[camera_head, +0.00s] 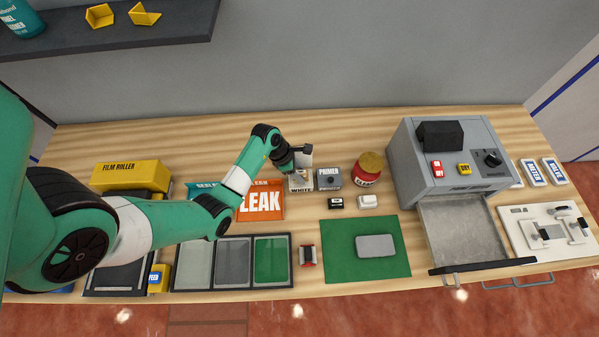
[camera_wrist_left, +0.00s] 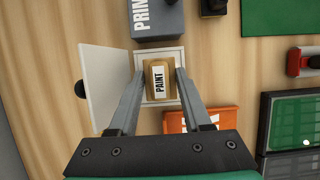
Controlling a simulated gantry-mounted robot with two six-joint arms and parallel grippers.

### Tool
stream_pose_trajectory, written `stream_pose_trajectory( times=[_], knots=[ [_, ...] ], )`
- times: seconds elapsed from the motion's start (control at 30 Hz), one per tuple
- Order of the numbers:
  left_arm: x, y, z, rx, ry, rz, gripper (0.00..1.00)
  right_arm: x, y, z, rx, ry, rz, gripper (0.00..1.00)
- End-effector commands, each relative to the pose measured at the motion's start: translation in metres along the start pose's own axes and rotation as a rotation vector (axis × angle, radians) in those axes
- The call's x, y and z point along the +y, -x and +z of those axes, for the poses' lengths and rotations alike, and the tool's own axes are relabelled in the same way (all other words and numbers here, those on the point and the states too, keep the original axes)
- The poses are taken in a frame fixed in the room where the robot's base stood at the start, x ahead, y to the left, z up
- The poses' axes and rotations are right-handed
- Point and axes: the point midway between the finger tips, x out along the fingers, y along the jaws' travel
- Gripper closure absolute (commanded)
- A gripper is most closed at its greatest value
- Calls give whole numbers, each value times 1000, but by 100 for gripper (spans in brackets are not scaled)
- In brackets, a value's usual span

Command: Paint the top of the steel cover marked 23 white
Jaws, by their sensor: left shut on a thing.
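A grey rounded plate (camera_head: 375,245) lies on the green mat (camera_head: 340,264); I cannot read a 23 on it. The box labelled WHITE (camera_head: 301,186) stands near the middle of the bench. In the left wrist view it is a white square box (camera_wrist_left: 176,55) with its lid (camera_wrist_left: 100,78) swung open. A tan block labelled PAINT (camera_wrist_left: 158,82) sits within its opening. My left gripper (camera_head: 298,170) is over this box, its two fingers on either side of the block and shut on it. My right gripper is not in view.
A grey PRIMER box (camera_head: 328,179) stands close beside the white box. Behind the mat are a red jar (camera_head: 367,175) and small black (camera_head: 336,203) and white (camera_head: 368,202) blocks. A grey machine (camera_head: 412,160) stands right.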

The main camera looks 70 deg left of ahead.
Motion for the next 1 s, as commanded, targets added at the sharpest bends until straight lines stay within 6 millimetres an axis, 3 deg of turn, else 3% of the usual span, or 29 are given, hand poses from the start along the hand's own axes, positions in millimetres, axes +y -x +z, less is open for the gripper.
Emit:
stream_pose_trajectory(
  times=[1.0],
  knots=[
    [0, -7, -3, 0, 0, 0, 100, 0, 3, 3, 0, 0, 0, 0]
  ],
)
